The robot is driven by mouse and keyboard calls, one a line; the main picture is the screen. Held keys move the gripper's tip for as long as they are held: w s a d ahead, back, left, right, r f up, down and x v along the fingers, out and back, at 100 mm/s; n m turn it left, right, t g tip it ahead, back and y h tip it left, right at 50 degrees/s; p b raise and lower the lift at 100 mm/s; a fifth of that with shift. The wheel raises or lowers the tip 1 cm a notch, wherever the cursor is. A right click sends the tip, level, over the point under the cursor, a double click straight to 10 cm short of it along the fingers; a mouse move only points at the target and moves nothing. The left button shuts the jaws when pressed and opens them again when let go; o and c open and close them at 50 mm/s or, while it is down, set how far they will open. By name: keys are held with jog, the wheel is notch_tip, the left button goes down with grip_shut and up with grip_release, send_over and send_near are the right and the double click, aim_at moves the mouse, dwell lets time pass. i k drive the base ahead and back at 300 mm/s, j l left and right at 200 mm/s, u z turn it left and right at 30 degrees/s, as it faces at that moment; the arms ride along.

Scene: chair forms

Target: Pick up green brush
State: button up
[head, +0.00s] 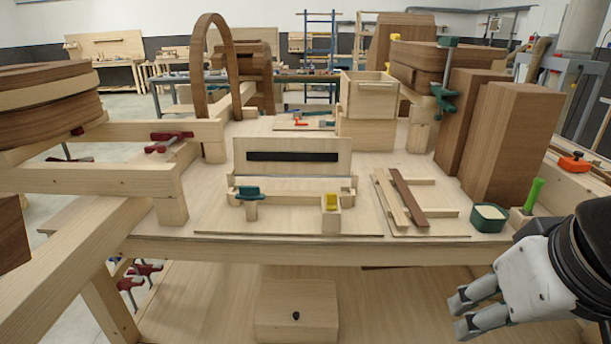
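The green brush (533,194) shows as a bright green handle standing tilted at the right end of the workbench. Its lower end meets a small light wooden block or holder (520,219), and the bristles cannot be seen. My gripper (462,314) is at the lower right, in front of the bench's front edge, nearer the camera and below the brush. Its two fingers point left with a gap between them. It is open and empty, and apart from the brush.
A dark green tub (488,217) with pale contents stands just left of the brush. Tall brown wooden blocks (510,142) rise behind it. An orange-and-black tool (574,162) lies to the right. Wooden strips (409,198) lie further left on the bench (330,250).

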aim_at(537, 182)
jog(key=z, duration=0.85)
